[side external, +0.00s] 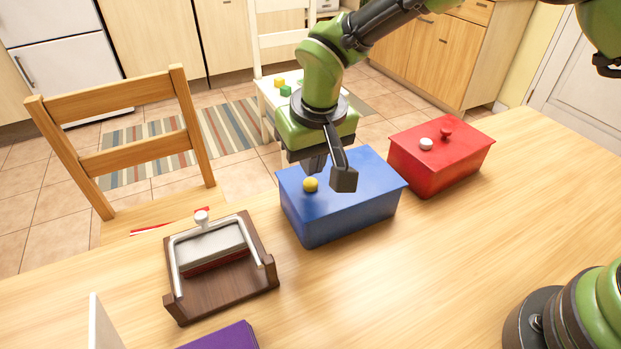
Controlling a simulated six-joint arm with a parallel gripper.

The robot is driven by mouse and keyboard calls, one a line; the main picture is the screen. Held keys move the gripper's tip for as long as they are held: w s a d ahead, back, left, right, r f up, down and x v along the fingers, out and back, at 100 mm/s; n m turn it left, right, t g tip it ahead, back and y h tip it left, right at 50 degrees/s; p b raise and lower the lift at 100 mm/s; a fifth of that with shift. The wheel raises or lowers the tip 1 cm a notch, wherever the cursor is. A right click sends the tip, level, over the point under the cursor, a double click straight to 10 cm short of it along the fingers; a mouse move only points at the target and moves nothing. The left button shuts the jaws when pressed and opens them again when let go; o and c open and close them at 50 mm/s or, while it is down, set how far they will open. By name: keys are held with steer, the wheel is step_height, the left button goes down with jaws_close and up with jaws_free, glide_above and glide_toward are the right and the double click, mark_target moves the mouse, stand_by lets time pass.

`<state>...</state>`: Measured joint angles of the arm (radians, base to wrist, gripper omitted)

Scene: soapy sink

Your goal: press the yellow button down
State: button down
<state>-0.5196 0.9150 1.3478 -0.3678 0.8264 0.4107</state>
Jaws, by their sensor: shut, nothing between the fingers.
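The yellow button (311,184) is a small round knob on top of a blue box (335,218) near the middle of the table. It stands at the left part of the box's top. My gripper (330,178) is shut and empty. It hangs over the blue box, close to the button, with its dark fingers partly in front of the box top. I cannot tell from this one view how high the fingertips are above the box or whether they touch the button.
A red box (438,172) with a white knob and a red knob stands to the right. A dark wooden stand (221,294) with a metal frame sits to the left. A purple object (226,338) lies at the front.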

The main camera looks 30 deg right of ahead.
mark_target(311, 182)
steer(key=shift+f, duration=1.35)
stand_by(0.6)
steer(key=shift+r, duration=3.55)
steer(key=shift+d+r, duration=0.1)
steer(key=s+d+r+m+t+y, duration=0.1)
steer(key=s+d+r, duration=0.35)
steer(key=r, duration=0.25)
steer(key=s+d+r+m+t+y, duration=0.1)
steer(key=s+d+r, duration=0.2)
steer(key=d+r, duration=0.35)
steer(key=s+d+m+t, duration=0.1)
steer(key=s+d, duration=0.1)
steer(key=s, duration=0.5)
steer(key=s+d+r+m+t, duration=0.1)
steer(key=s+d+t, duration=0.1)
steer(key=s, duration=0.6)
steer(key=shift+s+d+r, duration=0.2)
steer(key=shift+d+r, duration=0.05)
steer(key=shift+d, duration=0.5)
